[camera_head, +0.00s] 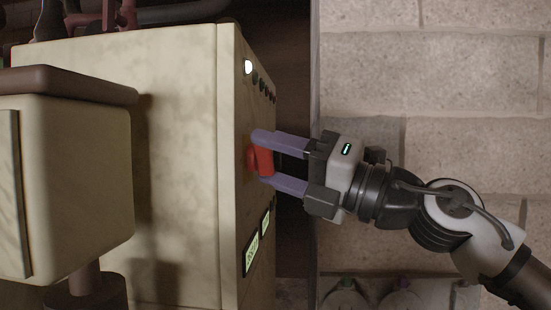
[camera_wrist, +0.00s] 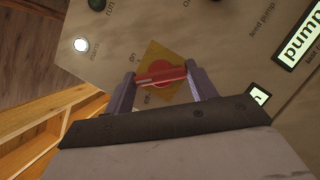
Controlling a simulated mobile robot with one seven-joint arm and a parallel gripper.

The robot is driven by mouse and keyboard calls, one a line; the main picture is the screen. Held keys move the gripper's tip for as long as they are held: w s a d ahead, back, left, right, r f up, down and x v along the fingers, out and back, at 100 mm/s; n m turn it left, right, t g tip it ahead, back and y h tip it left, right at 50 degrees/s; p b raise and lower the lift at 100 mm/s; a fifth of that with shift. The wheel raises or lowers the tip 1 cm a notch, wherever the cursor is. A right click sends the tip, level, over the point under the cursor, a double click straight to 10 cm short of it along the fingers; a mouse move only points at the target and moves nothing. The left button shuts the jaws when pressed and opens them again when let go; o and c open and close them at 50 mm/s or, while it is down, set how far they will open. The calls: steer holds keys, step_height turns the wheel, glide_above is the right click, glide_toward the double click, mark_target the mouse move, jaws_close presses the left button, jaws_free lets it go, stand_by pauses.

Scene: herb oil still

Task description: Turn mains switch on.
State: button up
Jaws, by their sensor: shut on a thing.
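The mains switch is a red rotary handle (camera_wrist: 160,77) on a yellow plate (camera_wrist: 152,58) on the cabinet's panel. In the wrist view the words "on" and "off" stand near its left side, and the handle lies nearly level across the picture. I cannot tell which word it points to. In the head view the red switch (camera_head: 264,161) sticks out from the cabinet's right face. My gripper (camera_head: 262,158) reaches in from the right with its two purple fingers shut around the handle. In the wrist view my gripper (camera_wrist: 161,80) has a finger at each end of the handle.
A lit white lamp (camera_wrist: 81,44) labelled mains sits near the switch; it also shows in the head view (camera_head: 248,67). Several small dark lamps run beside it. Lit displays (camera_head: 251,254) are below the switch. A cream box (camera_head: 75,190) stands left of the cabinet (camera_head: 185,150).

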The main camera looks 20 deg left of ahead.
steer(key=m+p, duration=0.1)
steer(key=m, duration=0.1)
steer(key=m+t+h+p, duration=0.1)
steer(key=m, duration=0.1)
steer(key=m+h+p, duration=0.1)
steer(key=m+p, duration=0.1)
steer(key=m, duration=0.1)
steer(key=shift+r+t, duration=0.3)
steer(key=shift+r, duration=0.05)
steer(key=shift+m+h+p, duration=0.7)
steer(key=shift+m+p, duration=0.1)
steer(key=shift+m, duration=0.3)
steer(key=shift+f, duration=0.1)
steer(key=o, duration=1)
steer(key=shift+d, duration=0.1)
steer(key=s+d+b, duration=0.1)
steer(key=d+b, duration=0.3)
steer(key=d, duration=0.9)
steer(key=shift+s+d, duration=0.3)
